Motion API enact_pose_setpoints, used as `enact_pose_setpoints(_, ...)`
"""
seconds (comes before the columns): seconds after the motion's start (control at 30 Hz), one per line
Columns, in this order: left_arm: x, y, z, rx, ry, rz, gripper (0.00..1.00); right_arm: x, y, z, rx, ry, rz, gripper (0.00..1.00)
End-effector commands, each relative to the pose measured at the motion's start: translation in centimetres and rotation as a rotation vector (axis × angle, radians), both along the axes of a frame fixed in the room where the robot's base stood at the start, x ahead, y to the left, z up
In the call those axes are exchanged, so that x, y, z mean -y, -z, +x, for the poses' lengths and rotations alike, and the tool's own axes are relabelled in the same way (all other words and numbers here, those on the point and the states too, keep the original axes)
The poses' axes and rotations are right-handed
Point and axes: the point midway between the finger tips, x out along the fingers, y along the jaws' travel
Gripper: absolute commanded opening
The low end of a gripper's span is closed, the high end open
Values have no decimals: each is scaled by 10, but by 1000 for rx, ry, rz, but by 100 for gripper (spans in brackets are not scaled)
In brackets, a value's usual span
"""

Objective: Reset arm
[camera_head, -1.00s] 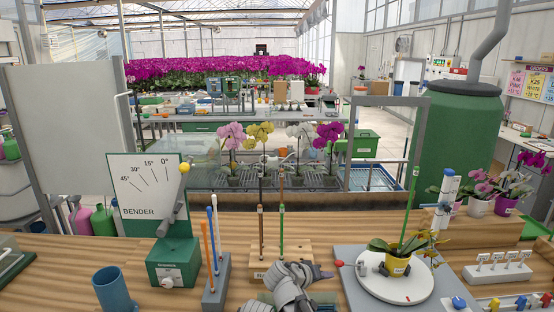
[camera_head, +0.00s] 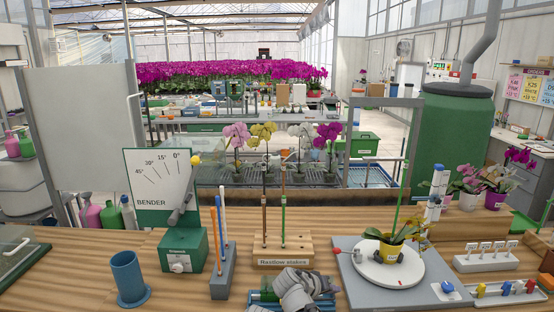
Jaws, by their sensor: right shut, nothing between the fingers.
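My right gripper (camera_head: 322,286) shows at the bottom middle, at the end of a grey arm from the lower edge. It is shut and empty, in front of the wooden block labelled "Realtime stakes" (camera_head: 284,262), which holds brown and green stakes upright. It is over or beside a low green and blue tray (camera_head: 262,296), partly hidden by my arm. My left gripper is not in view.
A green bender (camera_head: 183,250) with a dial board, a blue cup (camera_head: 127,277) and a grey holder with rods (camera_head: 222,275) stand on the left. A white labelled rack (camera_head: 487,261) and coloured clips (camera_head: 505,290) are at right. Bare wood shows at front left.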

Motion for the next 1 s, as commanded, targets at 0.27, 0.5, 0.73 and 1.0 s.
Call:
enact_pose_setpoints(0.27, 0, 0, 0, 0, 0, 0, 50, 18, 27, -34, -120, 32, 119, 0)
enact_pose_setpoints(0.5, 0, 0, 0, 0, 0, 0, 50, 26, 55, -76, -260, 45, 286, 0)
enact_pose_setpoints(0.73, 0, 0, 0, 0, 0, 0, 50, 23, 74, -115, -377, 32, 460, 0)
enact_pose_setpoints(1.0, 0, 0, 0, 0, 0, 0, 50, 11, 84, -152, -471, -11, 652, 0)
